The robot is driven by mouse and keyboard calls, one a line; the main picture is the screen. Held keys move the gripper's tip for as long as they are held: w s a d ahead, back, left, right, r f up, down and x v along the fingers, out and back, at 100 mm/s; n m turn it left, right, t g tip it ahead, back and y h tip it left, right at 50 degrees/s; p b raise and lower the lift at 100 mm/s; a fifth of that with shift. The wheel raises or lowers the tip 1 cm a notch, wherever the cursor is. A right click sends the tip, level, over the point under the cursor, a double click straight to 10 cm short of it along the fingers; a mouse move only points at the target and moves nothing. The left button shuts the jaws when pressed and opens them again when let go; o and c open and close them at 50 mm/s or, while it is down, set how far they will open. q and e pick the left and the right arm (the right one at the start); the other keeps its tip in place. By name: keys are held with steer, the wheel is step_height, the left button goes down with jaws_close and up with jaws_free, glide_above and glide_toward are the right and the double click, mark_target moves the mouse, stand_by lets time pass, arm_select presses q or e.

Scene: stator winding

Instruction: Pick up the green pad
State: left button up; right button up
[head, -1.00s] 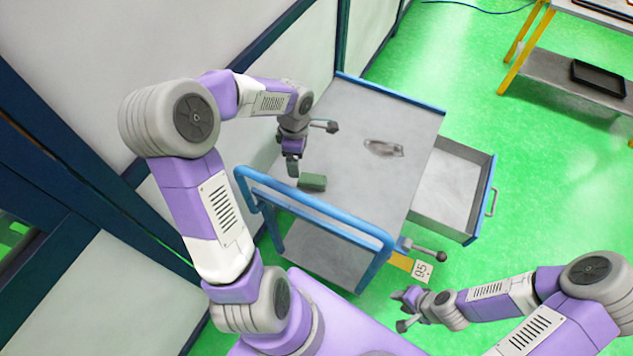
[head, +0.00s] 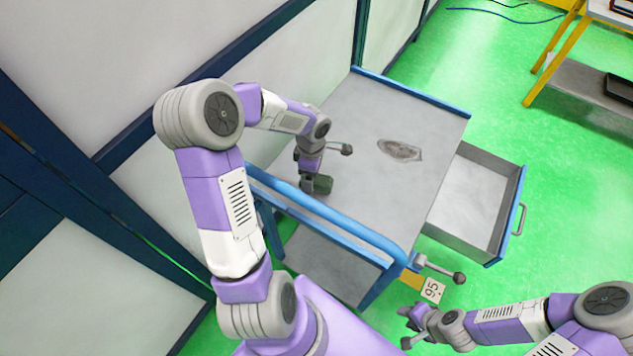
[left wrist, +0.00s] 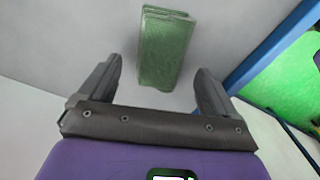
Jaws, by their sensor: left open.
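The green pad (left wrist: 166,48) is a block lying on the grey cart top. In the left wrist view it sits between and a little beyond the two fingers of my left gripper (left wrist: 156,92). The left gripper is open, with a gap on both sides of the pad. In the head view the left gripper (head: 308,187) is low over the near left part of the cart top, and the pad (head: 324,184) shows partly behind its fingers. My right gripper (head: 406,326) is off the cart at lower right, empty, with its fingers apart.
The cart (head: 350,115) has a blue push rail (head: 325,210) along its near side. An open drawer (head: 470,200) sticks out at its right. A dark mark (head: 400,150) is on the cart top. A wall stands close on the left.

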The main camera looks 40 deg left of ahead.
arm_select(q)
steer(key=shift+f, duration=0.85)
steer(key=shift+c, duration=0.4)
steer(key=c, duration=1.1)
steer(key=shift+o, duration=0.2)
step_height(320, 180, up, 10)
steer(key=p, duration=0.1)
steer(key=shift+p, duration=0.35)
